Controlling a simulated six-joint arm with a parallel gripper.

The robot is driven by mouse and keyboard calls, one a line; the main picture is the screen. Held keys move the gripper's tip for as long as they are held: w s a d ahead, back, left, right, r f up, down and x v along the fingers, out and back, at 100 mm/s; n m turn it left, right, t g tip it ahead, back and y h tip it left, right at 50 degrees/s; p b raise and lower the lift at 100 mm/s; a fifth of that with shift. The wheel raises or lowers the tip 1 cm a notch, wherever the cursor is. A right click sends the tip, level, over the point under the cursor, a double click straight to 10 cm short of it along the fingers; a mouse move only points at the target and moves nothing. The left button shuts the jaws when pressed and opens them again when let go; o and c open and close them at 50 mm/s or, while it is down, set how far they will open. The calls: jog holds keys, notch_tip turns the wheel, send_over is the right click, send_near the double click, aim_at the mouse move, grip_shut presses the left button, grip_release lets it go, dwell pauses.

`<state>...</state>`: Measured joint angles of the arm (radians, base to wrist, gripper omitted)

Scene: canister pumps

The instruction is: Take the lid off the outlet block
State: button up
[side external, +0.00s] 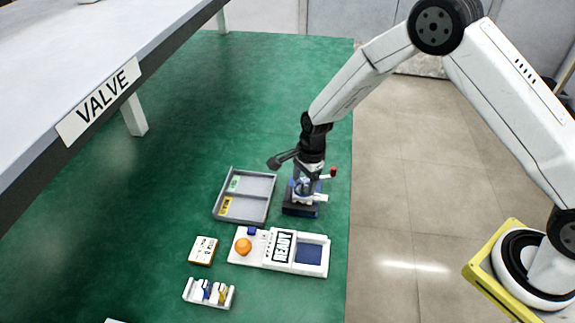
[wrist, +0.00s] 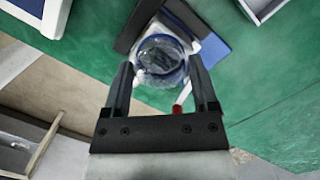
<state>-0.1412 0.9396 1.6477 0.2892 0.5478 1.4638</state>
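A small pump unit (side external: 303,192) with a dark base, white body and blue parts stands upright on the green mat, right of the grey tray. In the wrist view, a clear round part with a blue rim (wrist: 162,58) sits on a white body over a dark base. I cannot tell which part is the outlet block's lid. A red-tipped white piece (wrist: 181,107) sticks out beside it. My gripper (wrist: 161,72) is over the unit, its two fingers spread on either side of the clear part. Contact cannot be told. In the side view my gripper (side external: 305,180) partly hides the unit's top.
A grey divided tray (side external: 245,212) with yellow and green labels is just left of the unit. A white READY panel (side external: 262,262) with an orange knob lies in front. A small labelled box (side external: 203,250) and a holder (side external: 187,293) with small parts are at the front left.

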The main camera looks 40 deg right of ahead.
aim_at(302, 184)
jog(key=shift+c, duration=1)
jog(key=shift+r, duration=1.6)
jog(key=s+d+r, duration=0.2)
jog(key=s+r, duration=0.7)
jog(key=s, duration=0.5)
jog(key=shift+d+r, duration=0.15)
jog(key=shift+r, duration=0.25)
